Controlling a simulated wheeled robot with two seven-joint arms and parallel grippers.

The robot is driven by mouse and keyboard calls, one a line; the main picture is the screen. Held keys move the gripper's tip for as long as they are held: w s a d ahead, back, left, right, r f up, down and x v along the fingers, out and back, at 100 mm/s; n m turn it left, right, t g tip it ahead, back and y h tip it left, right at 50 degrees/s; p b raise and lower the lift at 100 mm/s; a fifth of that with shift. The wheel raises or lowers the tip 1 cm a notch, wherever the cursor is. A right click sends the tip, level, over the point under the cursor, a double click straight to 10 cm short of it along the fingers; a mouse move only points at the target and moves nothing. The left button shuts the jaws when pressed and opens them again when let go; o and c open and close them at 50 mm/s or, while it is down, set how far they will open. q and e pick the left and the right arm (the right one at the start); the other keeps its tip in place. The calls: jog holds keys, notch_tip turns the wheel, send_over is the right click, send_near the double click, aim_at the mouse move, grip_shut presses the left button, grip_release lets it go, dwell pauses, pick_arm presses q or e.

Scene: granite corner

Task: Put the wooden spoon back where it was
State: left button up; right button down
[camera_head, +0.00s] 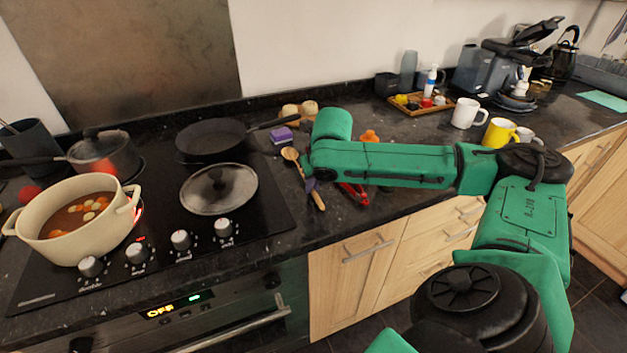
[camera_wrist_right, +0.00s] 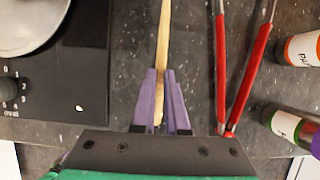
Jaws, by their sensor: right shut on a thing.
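The wooden spoon (camera_head: 290,154) is at the counter to the right of the hob, its bowl toward the back and its handle toward the front edge. My right gripper (camera_head: 310,185) points down at it, its purple fingers on the handle. In the right wrist view, the light handle (camera_wrist_right: 163,35) runs up from between the two fingers (camera_wrist_right: 160,90), which are shut on it. The bowl is out of that view. I cannot tell whether the spoon touches the counter or is just above it. My left gripper is not in view.
Red-handled tongs (camera_head: 354,194) lie just right of the spoon; spice jars (camera_wrist_right: 298,48) stand beyond them. The hob (camera_head: 150,205) on the left holds a cream pot of stew (camera_head: 85,245), a frying pan (camera_head: 212,152) and a lid (camera_head: 218,190).

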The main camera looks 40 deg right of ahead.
jog(key=c, duration=0.9)
grip_release()
jog(key=shift+f, duration=0.1)
jog(key=shift+o, duration=0.5)
jog(key=o, duration=0.7)
jog(key=shift+o, duration=0.2)
notch_tip(320, 180, up, 9)
jog(key=p, duration=1.1)
